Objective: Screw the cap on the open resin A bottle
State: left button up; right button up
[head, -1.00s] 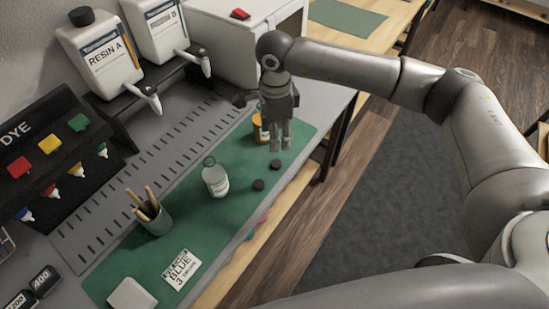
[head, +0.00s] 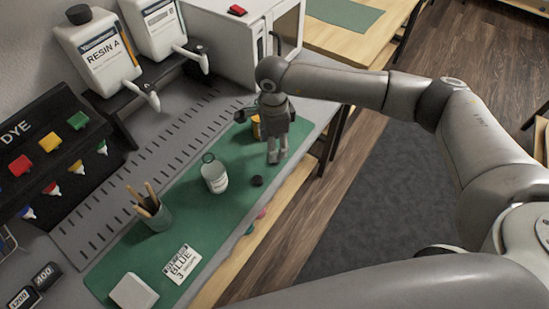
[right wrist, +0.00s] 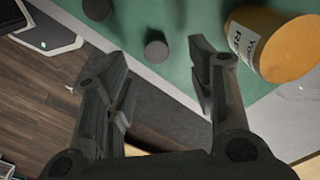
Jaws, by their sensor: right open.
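A small clear bottle (head: 214,175) with a white label stands upright on the green mat in the head view; its label is too small to read. A black cap (head: 257,180) lies on the mat just right of it. My right gripper (head: 277,158) points down, open and empty, beyond that cap. In the right wrist view, a dark cap (right wrist: 157,50) shows between the spread fingers of the right gripper (right wrist: 156,66), apart from both; the head view hides it behind the gripper. Another dark cap (right wrist: 97,8) is at the top edge. My left gripper is out of view.
An orange jar (right wrist: 275,48) stands close beside the right gripper. A brush cup (head: 152,214), a BLUE card (head: 181,263) and a white block (head: 133,292) are on the mat (head: 110,262). A large RESIN A jug (head: 98,58) stands on the rack. The bench's front edge is near.

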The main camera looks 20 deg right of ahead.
jog(key=f+p, duration=0.1)
jog(key=f, duration=0.4)
jog(key=shift+s, duration=0.2)
jog(key=c, duration=0.8)
